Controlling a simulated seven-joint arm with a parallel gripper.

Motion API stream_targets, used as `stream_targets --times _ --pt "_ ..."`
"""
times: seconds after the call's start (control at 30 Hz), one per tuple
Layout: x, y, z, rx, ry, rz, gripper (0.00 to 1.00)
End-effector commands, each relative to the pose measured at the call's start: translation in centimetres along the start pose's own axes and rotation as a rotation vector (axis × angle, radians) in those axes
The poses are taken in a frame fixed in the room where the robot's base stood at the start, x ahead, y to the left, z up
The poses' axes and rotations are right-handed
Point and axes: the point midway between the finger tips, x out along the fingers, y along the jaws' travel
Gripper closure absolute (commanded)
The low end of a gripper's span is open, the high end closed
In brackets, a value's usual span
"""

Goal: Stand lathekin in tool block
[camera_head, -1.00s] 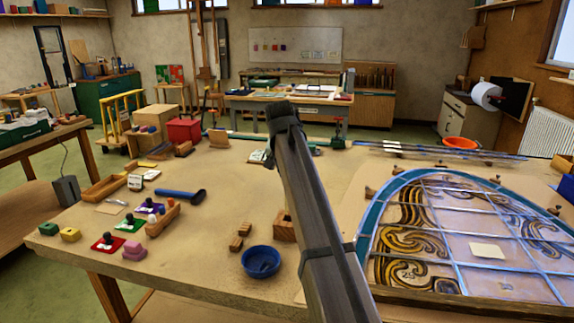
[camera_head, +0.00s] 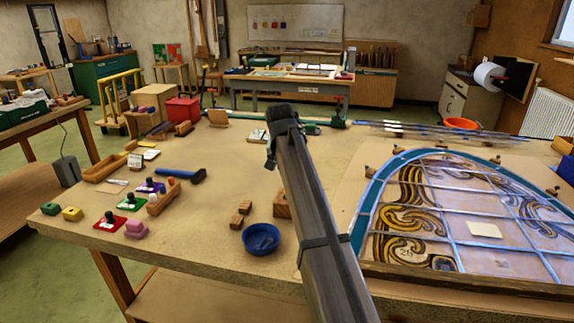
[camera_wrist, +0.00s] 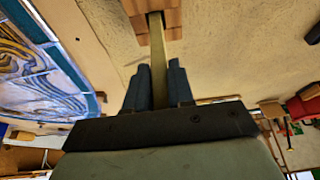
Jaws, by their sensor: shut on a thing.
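In the wrist view my gripper (camera_wrist: 160,74) is shut on the lathekin (camera_wrist: 157,45), a thin pale tan strip that sticks out between the dark fingers. Its far end meets the tool block (camera_wrist: 137,8), a wooden block with slots at the top edge of the view. I cannot tell whether the tip is inside a slot or just over it. In the head view part of the tool block (camera_head: 281,206) shows to the left of my arm. My gripper and the lathekin are hidden behind the arm there.
A blue bowl (camera_head: 261,239) and small wooden blocks (camera_head: 240,210) lie left of the tool block. A leaded panel (camera_head: 460,215) fills the right side of the bench. A blue-handled tool (camera_head: 178,175) and stamps lie further left. Bare bench lies between.

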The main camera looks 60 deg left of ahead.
Motion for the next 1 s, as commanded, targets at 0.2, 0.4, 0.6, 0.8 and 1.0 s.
stream_targets --times 0.2,0.4,0.6,0.8,1.0 --pt "0.0 0.0 0.0 0.0 0.0 0.0 0.74" --pt "0.0 0.0 0.0 0.0 0.0 0.0 0.55" --pt "0.0 0.0 0.0 0.0 0.0 0.0 0.47" --pt "-0.3 0.0 0.0 0.0 0.0 0.0 0.47" --pt "-2.6 0.0 0.0 0.0 0.002 -0.001 0.47"
